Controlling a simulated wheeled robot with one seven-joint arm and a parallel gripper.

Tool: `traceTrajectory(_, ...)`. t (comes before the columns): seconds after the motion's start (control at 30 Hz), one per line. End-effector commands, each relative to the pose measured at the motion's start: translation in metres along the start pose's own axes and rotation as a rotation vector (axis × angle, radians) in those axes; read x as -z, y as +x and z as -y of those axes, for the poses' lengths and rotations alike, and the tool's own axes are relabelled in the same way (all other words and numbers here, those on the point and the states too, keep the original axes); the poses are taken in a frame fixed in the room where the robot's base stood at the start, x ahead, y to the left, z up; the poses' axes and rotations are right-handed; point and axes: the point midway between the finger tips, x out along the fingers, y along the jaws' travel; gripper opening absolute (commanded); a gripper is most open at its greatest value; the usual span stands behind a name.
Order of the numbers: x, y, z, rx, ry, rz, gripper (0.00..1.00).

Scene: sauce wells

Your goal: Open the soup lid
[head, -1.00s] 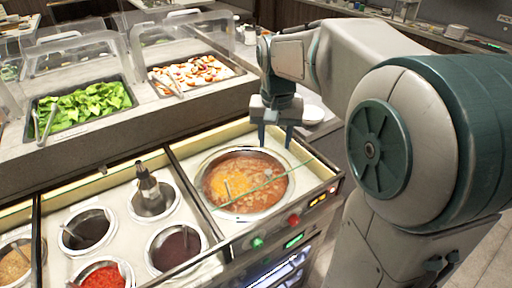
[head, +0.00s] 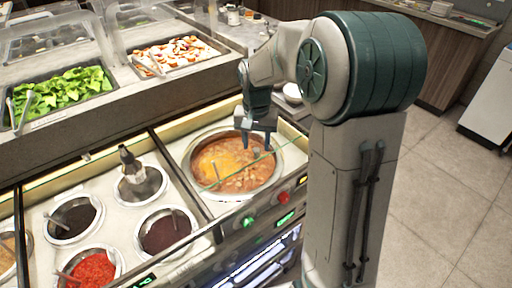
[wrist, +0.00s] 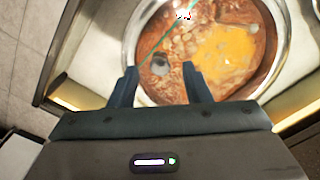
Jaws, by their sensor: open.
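A round metal soup well (head: 197,193) is set in the counter, with orange-brown soup (head: 235,178) showing in it. The soup also fills the upper part of the wrist view (wrist: 225,50). A thin green line, like a glass edge (head: 232,178), crosses over the well; I cannot tell whether it belongs to a clear lid. No opaque lid covers the soup. My gripper (head: 256,146) is open and empty above the far right part of the well. In the wrist view its fingers (wrist: 160,76) point over the near rim, with a small grey round piece (wrist: 160,65) between their tips.
Smaller sauce wells, one with red sauce (head: 92,269) and one with dark sauce (head: 165,232), lie to the left. Trays of green leaves (head: 62,97) and sliced food (head: 175,54) sit on a raised shelf behind. Open floor (head: 440,200) lies to the right.

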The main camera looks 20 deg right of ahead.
Motion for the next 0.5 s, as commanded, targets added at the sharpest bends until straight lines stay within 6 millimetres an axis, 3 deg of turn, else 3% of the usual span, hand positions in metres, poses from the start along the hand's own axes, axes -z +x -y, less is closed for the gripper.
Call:
traceTrajectory(0.2, 0.000, 0.021, 0.000, 0.000, 0.000, 0.001, 0.44)
traceTrajectory(0.5, 0.000, 0.024, 0.000, 0.001, 0.001, -0.001, 0.44)
